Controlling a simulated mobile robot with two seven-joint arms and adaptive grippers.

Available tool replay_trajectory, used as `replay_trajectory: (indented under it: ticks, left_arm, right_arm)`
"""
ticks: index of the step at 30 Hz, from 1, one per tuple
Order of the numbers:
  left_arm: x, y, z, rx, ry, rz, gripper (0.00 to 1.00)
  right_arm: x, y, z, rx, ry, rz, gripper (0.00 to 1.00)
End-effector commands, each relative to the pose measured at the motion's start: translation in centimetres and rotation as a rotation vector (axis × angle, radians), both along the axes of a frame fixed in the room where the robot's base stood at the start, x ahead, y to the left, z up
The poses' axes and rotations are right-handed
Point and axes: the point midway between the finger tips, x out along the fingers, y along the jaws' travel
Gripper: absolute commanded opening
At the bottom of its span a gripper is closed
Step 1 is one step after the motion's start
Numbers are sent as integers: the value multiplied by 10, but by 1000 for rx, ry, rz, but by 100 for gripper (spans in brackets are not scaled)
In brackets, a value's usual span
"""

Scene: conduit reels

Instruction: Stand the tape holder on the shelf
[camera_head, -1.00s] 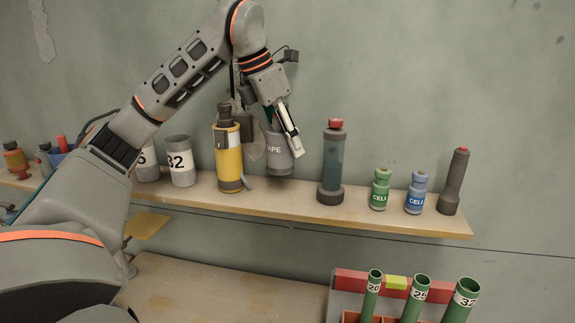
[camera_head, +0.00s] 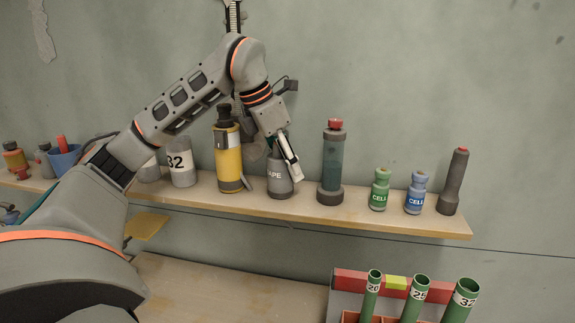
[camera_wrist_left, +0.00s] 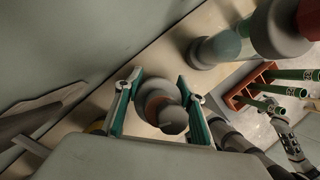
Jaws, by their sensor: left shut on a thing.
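The tape holder (camera_head: 279,183) is a grey cylinder with white lettering that reads "APE" where it shows. It looks upright, its base at the level of the shelf (camera_head: 300,208), between the yellow bottle and the dark teal cylinder. My left gripper (camera_head: 289,167) is shut on it from above and hides part of its upper right side. In the left wrist view the holder (camera_wrist_left: 165,112) sits between the two fingers. Whether its base fully touches the shelf is hard to tell. My right gripper is not in view.
On the shelf, a yellow bottle (camera_head: 228,160) stands close left of the holder and a teal cylinder (camera_head: 332,165) to the right. Further right are a green cell (camera_head: 380,190), a blue cell (camera_head: 416,194) and a dark torch (camera_head: 454,182). Green tubes (camera_head: 419,296) stand below.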

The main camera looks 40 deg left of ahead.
Motion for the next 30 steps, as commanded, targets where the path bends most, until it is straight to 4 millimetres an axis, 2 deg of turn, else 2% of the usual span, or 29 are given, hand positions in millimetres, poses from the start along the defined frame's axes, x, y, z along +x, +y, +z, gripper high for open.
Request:
replay_trajectory:
  ticks: [2,3,5,15,20,30]
  left_arm:
    - [0,0,-2,0,0,0,12]
    - [0,0,-3,0,1,0,42]
    - [0,0,-2,0,1,0,56]
    - [0,0,-1,0,0,0,56]
    - [-2,1,8,0,-2,1,56]
    - [-20,8,54,0,-4,2,56]
  right_arm:
    - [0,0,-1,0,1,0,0]
    - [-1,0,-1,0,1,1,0]
    - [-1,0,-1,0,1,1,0]
    - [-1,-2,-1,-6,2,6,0]
    - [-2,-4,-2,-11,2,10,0]
    - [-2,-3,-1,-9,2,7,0]
